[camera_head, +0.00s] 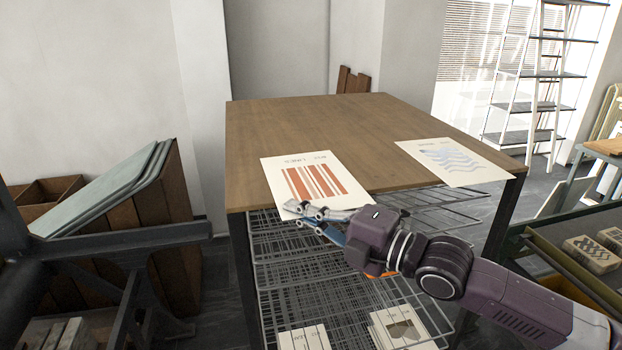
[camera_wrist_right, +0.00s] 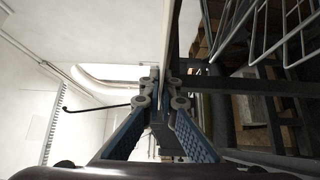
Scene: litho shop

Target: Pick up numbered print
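A white print with red vertical stripes (camera_head: 315,182) lies at the front left of the wooden table, its near end reaching past the front edge. A second print with blue waves (camera_head: 450,160) lies at the right edge. My right gripper (camera_head: 294,214) is at the striped print's near left corner, its fingers level with the table's front edge. In the right wrist view the fingertips (camera_wrist_right: 160,88) are close together beside a thin edge; whether they pinch the paper is unclear. My left gripper is out of view.
The table (camera_head: 300,120) is bare at the back. Wire racks (camera_head: 300,262) stand below it, with more prints (camera_head: 408,326) low down. A cart with printed blocks (camera_head: 592,254) is at right, and leaning boards (camera_head: 110,190) are at left.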

